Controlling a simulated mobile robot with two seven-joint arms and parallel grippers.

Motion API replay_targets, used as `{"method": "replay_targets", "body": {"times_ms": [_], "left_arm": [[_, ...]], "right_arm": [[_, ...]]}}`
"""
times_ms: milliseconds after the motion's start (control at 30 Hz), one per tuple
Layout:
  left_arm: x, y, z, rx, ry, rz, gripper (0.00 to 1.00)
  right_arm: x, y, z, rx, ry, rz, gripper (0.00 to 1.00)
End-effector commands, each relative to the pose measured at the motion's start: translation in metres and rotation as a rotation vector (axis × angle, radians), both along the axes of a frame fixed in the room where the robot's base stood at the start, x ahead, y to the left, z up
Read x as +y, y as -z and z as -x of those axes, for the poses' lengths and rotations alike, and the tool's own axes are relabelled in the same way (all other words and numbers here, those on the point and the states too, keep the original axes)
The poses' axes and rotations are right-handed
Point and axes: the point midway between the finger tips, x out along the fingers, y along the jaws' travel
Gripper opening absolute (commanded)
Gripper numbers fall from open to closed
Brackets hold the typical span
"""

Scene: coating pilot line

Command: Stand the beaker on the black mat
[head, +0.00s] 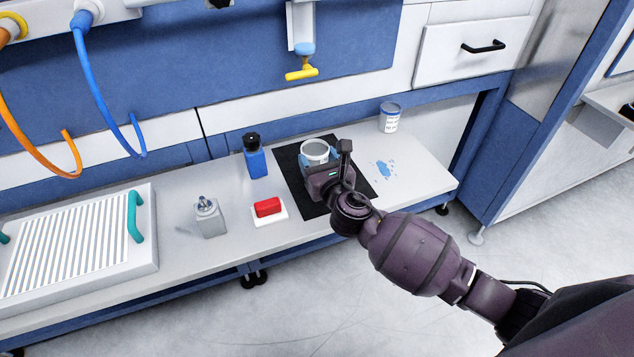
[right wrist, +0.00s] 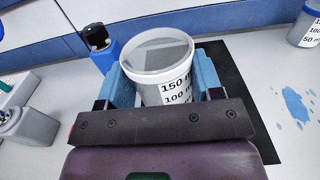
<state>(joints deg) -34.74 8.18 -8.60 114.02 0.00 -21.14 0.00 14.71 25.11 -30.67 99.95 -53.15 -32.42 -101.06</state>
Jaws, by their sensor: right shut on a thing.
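A clear beaker (head: 314,151) with a white volume label is at the black mat (head: 293,181) on the bench. My right gripper (head: 318,163) is shut on it, with blue finger pads on either side. In the right wrist view the beaker (right wrist: 160,65) looks upright between the pads, with the mat (right wrist: 232,75) around and behind it. The gripper body hides its base, so I cannot tell whether it touches the mat. My left gripper is not in view.
A blue bottle with a black cap (head: 255,158) stands left of the mat. A second labelled beaker (head: 389,118) and a blue spill (head: 385,169) are to the right.

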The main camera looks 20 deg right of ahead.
Motion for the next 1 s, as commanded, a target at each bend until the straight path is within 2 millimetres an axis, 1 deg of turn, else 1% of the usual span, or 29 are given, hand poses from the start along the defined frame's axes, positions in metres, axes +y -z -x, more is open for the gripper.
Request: {"method": "replay_targets", "body": {"times_ms": [33, 133, 267, 400, 500, 600, 767, 1000], "left_arm": [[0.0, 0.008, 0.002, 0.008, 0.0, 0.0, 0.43], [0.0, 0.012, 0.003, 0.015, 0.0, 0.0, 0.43], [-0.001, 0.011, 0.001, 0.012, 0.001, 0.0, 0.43], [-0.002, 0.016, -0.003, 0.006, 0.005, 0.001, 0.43], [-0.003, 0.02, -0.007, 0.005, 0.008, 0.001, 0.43], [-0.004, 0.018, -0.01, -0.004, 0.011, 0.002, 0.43], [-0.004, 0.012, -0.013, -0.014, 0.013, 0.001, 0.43], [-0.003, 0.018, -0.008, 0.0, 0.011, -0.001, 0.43]], "right_arm": [[0.0, 0.012, 0.0, 0.005, 0.0, -0.001, 0.37], [0.0, 0.019, 0.0, 0.003, 0.0, -0.001, 0.37], [0.0, 0.025, 0.0, 0.001, 0.0, -0.001, 0.37], [0.0, 0.048, 0.001, 0.006, 0.0, -0.001, 0.37], [0.0, 0.06, 0.001, 0.006, 0.001, -0.002, 0.37], [0.0, 0.064, 0.001, 0.003, -0.001, -0.001, 0.37], [0.0, 0.062, 0.0, 0.0, -0.001, -0.001, 0.37], [0.0, 0.066, 0.0, 0.001, -0.001, 0.0, 0.37]]}}
